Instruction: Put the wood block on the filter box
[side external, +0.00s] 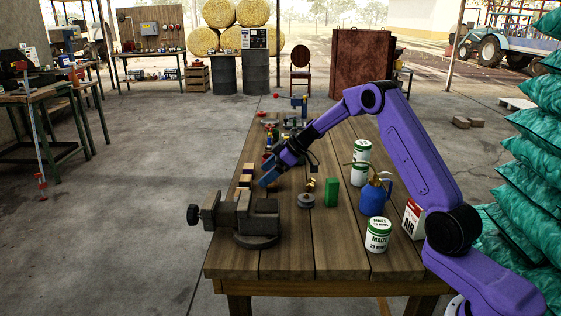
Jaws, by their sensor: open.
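A small tan wood block (249,167) appears to lie near the table's left edge, behind the vise, among similar small blocks with dark parts; they are too small to tell apart well. The filter box (413,219) is a white and red carton marked AIR, upright at the table's right edge and partly hidden by my purple arm. My gripper (266,179) is open, low over the left side of the table, tilted down and left. It is just right of the blocks; whether it touches one I cannot tell.
A grey vise (255,219) stands at the left front. A green block (332,193), a grey round part (306,200), a blue jug (374,197) and white-green cans (377,235) stand between gripper and filter box. The wooden table's (310,255) front middle is clear.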

